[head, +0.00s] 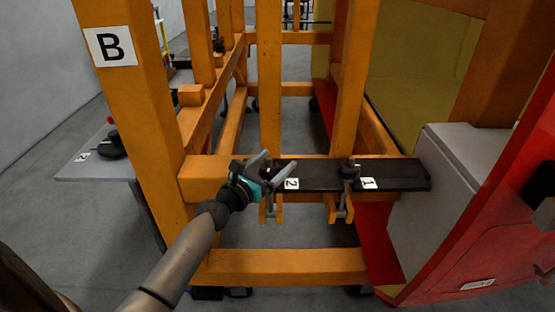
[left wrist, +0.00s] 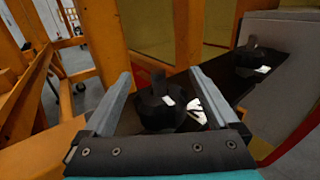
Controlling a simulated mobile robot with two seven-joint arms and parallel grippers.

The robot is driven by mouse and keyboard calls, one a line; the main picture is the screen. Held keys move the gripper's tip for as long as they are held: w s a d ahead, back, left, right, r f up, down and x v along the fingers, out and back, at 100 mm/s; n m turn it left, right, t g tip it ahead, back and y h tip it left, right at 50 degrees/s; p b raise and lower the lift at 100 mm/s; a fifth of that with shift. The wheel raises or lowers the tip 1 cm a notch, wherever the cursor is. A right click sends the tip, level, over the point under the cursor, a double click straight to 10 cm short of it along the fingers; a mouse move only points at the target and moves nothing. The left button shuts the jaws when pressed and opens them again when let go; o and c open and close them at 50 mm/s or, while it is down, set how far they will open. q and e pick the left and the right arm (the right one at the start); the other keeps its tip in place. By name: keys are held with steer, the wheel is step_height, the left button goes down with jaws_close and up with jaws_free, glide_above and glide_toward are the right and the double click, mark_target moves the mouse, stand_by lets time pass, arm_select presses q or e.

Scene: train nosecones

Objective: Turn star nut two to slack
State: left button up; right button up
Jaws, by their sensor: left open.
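Star nut two is a black knob (left wrist: 160,108) with a small white mark, seen in the left wrist view between the two fingers of my left gripper (left wrist: 161,75). The fingers stand apart on either side of it, and I cannot tell whether either touches it. In the head view my left gripper (head: 274,168) is at the left end of a black bar and mostly hides this nut. A white label "2" (head: 291,184) lies on the bar just right of the gripper. My right gripper is not in view.
Star nut one (head: 349,168) stands farther right on the black bar (head: 400,175), beside label "1" (head: 368,184). Orange beams surround the work area, including a post marked "B" (head: 111,47). A grey box (head: 465,160) and red panel (head: 480,240) close off the right.

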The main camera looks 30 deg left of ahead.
arm_select(q)
steer(key=shift+w+d, duration=0.1)
steer(key=shift+w, duration=0.65)
steer(key=c, duration=1.4)
